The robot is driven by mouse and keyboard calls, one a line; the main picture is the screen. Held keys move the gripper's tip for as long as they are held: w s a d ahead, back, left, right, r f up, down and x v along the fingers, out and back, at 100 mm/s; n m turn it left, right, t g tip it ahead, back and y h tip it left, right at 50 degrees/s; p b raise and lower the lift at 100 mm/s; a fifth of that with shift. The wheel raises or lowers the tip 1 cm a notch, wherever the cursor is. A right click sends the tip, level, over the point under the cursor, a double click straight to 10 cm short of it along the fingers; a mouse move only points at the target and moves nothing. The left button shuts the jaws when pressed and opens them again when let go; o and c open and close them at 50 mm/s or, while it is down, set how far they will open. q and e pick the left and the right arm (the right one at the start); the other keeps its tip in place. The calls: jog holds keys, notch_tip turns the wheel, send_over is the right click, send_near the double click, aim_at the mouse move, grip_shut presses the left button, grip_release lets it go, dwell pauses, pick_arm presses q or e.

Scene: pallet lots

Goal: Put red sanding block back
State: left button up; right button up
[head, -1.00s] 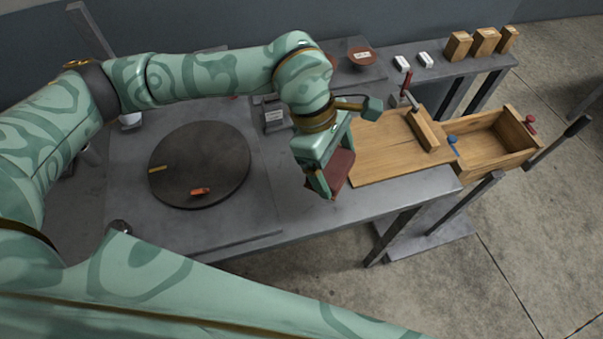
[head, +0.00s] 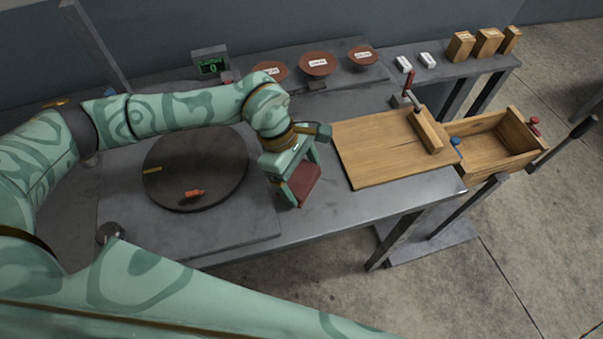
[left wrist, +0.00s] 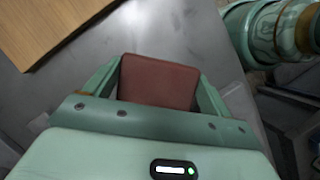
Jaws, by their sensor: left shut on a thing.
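The red sanding block (head: 304,184) is a dark red block held between the fingers of my left gripper (head: 293,186). In the left wrist view the block (left wrist: 158,82) sits between the two green fingers. In the head view the gripper and block are over the grey table, between the round dark turntable and the wooden board; the height above the table is hard to tell. My right gripper does not show.
A dark turntable (head: 197,168) with a small orange piece (head: 195,193) is left of the gripper. A wooden board (head: 385,148) and an open wooden drawer (head: 490,146) are to the right. Several labelled red discs (head: 317,64) stand at the back beside a small green display (head: 211,66).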

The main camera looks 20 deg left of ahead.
pick_arm(q)
jog(key=o, duration=1)
jog(key=shift+f, duration=0.1)
jog(key=p+v, duration=0.2)
jog(key=v, duration=1)
jog(key=shift+d, duration=0.1)
